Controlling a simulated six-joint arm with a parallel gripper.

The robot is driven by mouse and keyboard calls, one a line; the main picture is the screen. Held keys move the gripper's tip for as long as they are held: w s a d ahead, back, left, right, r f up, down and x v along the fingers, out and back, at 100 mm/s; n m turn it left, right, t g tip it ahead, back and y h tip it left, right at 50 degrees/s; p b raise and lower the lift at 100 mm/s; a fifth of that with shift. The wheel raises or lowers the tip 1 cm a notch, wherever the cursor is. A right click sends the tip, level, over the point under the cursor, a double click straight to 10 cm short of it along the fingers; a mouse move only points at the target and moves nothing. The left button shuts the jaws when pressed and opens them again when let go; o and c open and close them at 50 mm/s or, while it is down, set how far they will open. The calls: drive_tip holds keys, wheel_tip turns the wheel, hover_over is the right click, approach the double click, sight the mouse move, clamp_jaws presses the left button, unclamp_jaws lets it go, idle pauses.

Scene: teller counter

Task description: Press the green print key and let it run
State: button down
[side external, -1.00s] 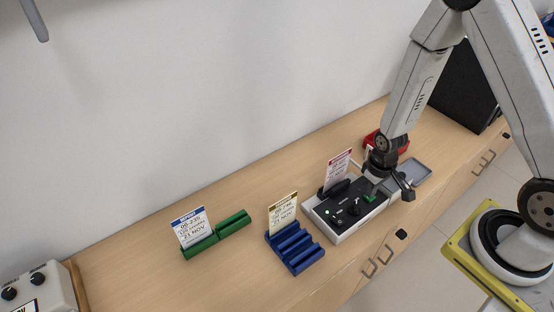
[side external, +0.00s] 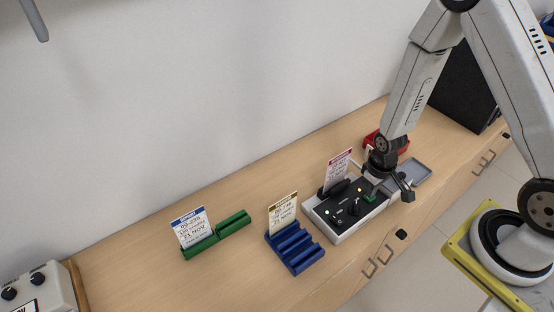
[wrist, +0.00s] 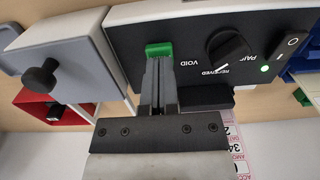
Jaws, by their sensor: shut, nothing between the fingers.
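The green print key (side external: 369,198) is on the black top of a white-sided printer (side external: 345,236), near its right end. In the wrist view the green key (wrist: 158,49) shows at the fingertips. My gripper (side external: 374,189) points down at it, shut and empty. In the wrist view my gripper's fingers (wrist: 160,65) meet the key's edge; how far it is pressed I cannot tell. A dial (wrist: 229,50) has its mark near RECEIVED. A green lamp (wrist: 265,69) glows by the rocker switch (wrist: 291,43). A pink-headed slip (side external: 339,168) stands at the printer's back.
A blue rack (side external: 309,263) with a yellow-headed slip (side external: 283,211) is left of the printer. A green rack (side external: 233,223) holds a blue-headed slip (side external: 191,228). A grey tray (side external: 418,169) and a red box (side external: 402,145) are to the right. The counter's left-middle is bare.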

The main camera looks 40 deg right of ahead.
wheel_tip(320, 180, up, 8)
drive_tip(key=shift+r, duration=0.25)
idle(1.0)
drive_tip(key=a+r+t, duration=0.1)
drive_tip(key=a+r, duration=0.1)
drive_tip(key=r, duration=0.3)
drive_tip(key=s+a+r+t, duration=0.1)
drive_tip(key=a+r, duration=0.1)
drive_tip(key=r, duration=0.4)
drive_tip(key=shift+s+a+t, duration=0.25)
drive_tip(key=shift+s+t, duration=0.05)
